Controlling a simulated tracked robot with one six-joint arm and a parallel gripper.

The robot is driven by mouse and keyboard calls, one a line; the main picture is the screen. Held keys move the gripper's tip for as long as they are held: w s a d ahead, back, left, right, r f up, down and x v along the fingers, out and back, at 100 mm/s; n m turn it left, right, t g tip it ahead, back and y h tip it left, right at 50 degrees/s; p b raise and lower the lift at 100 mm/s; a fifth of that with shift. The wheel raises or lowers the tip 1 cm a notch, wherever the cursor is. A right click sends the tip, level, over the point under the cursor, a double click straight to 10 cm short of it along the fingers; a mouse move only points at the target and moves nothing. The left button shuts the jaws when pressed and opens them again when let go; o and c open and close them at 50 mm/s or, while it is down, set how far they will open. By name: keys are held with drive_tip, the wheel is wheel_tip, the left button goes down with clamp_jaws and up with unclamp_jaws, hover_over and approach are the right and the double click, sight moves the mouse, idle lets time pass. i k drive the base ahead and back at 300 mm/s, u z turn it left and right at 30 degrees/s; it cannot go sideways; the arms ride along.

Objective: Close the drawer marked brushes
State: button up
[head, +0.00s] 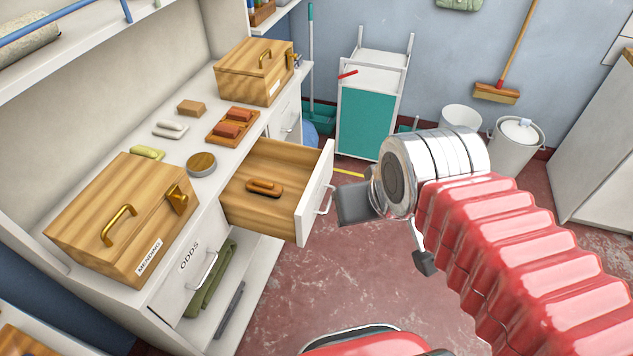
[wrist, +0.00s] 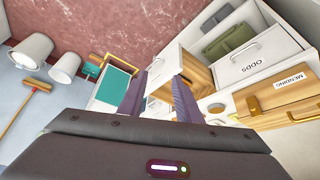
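A drawer (head: 314,192) stands pulled out from the white cabinet, with a white front, a metal handle (head: 326,198) and wooden sides. A wooden brush (head: 263,187) lies inside it. No label is readable on its front. The drawer (wrist: 166,66) also shows in the wrist view, partly hidden by a finger. My gripper (head: 390,232) is just right of the drawer front, its two dark fingers spread apart with nothing between them. In the wrist view my gripper (wrist: 160,85) points toward the drawer; I cannot tell whether a finger touches it.
The ODDS drawer (head: 188,272) is shut, nearer in the same cabinet. A wooden MENDING box (head: 128,215), another wooden box (head: 255,72) and a round tin (head: 201,164) stand on the cabinet top. A teal-fronted cart (head: 366,124) and bins stand behind. The red floor before the drawer is clear.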

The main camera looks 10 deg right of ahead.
sight(305, 173)
drive_tip(key=z, duration=0.05)
drive_tip(key=k, duration=0.5)
drive_tip(key=u, duration=1.05)
drive_tip(key=i, duration=0.7)
drive_tip(key=u, duration=0.2)
